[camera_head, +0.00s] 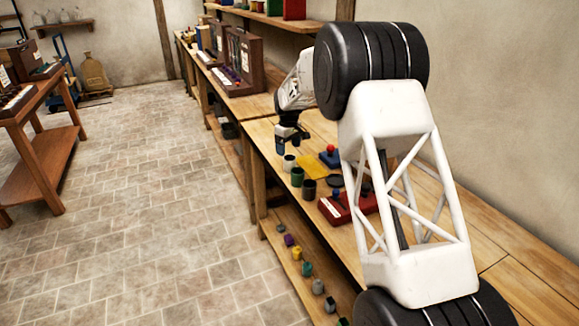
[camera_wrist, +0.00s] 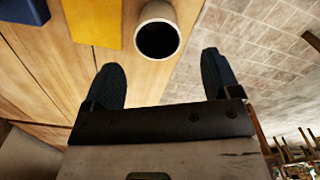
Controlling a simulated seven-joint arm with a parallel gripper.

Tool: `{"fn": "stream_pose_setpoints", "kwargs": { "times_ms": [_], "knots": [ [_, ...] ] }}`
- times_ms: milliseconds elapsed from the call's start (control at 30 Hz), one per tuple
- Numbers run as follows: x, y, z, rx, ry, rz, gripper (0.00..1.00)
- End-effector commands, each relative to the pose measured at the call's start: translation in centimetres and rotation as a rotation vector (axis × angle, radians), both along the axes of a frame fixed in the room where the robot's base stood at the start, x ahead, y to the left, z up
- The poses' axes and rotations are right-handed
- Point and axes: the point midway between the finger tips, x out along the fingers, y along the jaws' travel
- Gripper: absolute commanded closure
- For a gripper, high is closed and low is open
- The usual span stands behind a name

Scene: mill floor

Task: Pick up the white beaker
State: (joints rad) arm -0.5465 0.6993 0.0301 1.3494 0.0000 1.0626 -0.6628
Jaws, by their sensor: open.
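The white beaker (camera_wrist: 146,12) shows in the wrist view at top centre, with its dark open mouth facing the camera. In the head view the beaker (camera_head: 289,164) stands upright near the left edge of the bench. My gripper (camera_wrist: 160,68) is open and empty, with its two dark fingers spread apart. In the wrist view the beaker appears in the gap direction, just beyond the fingertips and not touching them. In the head view my gripper (camera_head: 289,143) hangs above the beaker, apart from it.
On the bench a yellow sheet or block (camera_head: 312,166) lies right of the beaker. A green cup (camera_head: 297,177) and a dark cup (camera_head: 309,190) stand in front of it. Small items line the lower shelf.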

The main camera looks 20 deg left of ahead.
Motion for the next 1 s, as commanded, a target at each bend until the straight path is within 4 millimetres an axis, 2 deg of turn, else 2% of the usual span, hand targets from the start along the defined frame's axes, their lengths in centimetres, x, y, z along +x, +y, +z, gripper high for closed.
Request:
{"fn": "stream_pose_setpoints", "kwargs": {
  "times_ms": [167, 433, 833, 1000],
  "knots": [
    [0.0, 0.0, -0.4, -0.001, 0.0, 0.0, 0.17],
    [0.0, -0.1, -2.4, -0.001, 0.001, -0.001, 0.17],
    [0.0, -0.1, -2.7, 0.0, 0.0, -0.001, 0.17],
    [0.0, -0.2, -3.7, -0.002, 0.002, -0.001, 0.17]
  ]
}}
